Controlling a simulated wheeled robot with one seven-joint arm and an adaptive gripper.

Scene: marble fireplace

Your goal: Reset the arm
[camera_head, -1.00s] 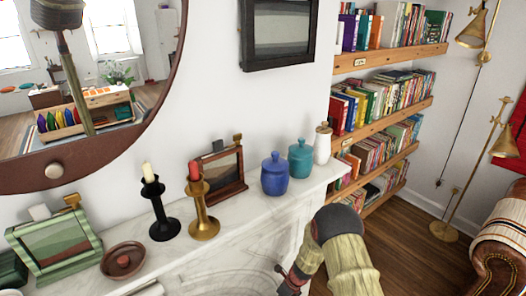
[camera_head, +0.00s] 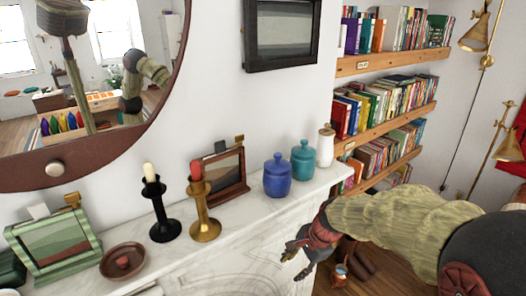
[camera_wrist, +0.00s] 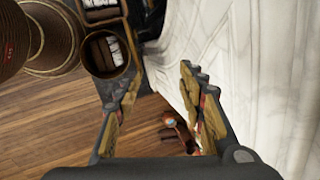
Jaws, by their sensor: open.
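My gripper (camera_head: 296,262) is in front of the marble fireplace, below the mantel's right end, with my arm reaching in from the right. In the wrist view my gripper (camera_wrist: 160,78) has its two fingers spread apart, with nothing between them. Wooden floor (camera_wrist: 70,120) shows beneath, and white marble (camera_wrist: 245,60) is close on the right.
The mantel (camera_head: 240,225) holds a blue jar (camera_head: 277,178), a teal jar (camera_head: 302,162), a white jar (camera_head: 325,148), two candlesticks and picture frames. Bookshelves (camera_head: 385,118) stand at the right. Dark round-edged containers (camera_wrist: 107,50) stand on the floor.

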